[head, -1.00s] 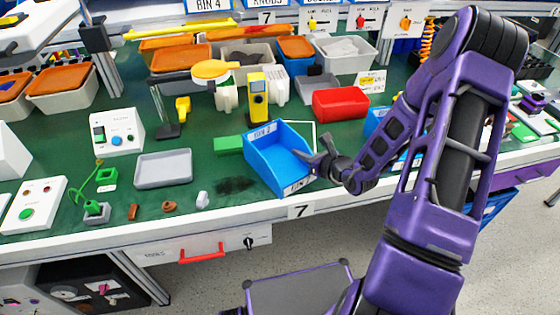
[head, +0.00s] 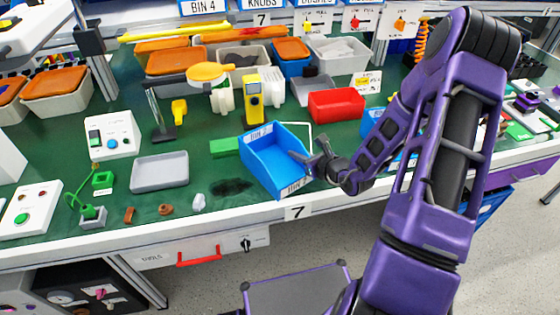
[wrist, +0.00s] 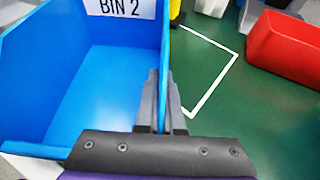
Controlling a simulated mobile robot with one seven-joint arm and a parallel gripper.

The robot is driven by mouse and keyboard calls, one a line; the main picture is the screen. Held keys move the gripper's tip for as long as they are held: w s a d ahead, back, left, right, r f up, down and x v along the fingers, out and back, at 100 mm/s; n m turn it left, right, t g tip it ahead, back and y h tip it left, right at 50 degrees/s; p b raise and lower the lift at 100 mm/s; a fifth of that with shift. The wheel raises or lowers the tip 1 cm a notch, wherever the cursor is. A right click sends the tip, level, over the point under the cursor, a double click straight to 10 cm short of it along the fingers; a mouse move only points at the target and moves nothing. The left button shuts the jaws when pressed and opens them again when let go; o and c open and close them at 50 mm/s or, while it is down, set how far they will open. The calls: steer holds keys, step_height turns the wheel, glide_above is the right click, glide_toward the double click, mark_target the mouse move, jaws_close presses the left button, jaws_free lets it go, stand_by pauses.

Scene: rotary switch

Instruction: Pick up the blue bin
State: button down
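The blue bin (head: 275,162) is an open, empty tub labelled BIN 2, at the table's front edge in the head view. It fills the left of the wrist view (wrist: 95,95). My gripper (head: 308,158) is at its right side. In the wrist view, the two grey fingers of my gripper (wrist: 162,100) are closed on either side of the bin's thin right wall. A white outline (head: 311,130) on the green table shows just behind and right of the bin, partly hidden by it. I cannot tell whether the bin touches the table.
A red bin (head: 336,105) stands behind and to the right. A yellow device (head: 253,95) and a green block (head: 224,147) are behind and left. A grey tray (head: 160,171) and small parts lie to the left. Another blue bin (head: 372,122) is partly behind my arm.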

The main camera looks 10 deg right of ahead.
mark_target(298, 140)
step_height(298, 140, up, 9)
steer(key=shift+r+p, duration=0.1)
steer(key=shift+p, duration=0.75)
steer(key=s+a+f+n+y, duration=0.1)
steer(key=s+a, duration=0.3)
steer(key=a, duration=0.2)
steer(key=shift+s+a+g, duration=0.25)
steer(key=shift+g, duration=0.15)
steer(key=shift+y, duration=0.3)
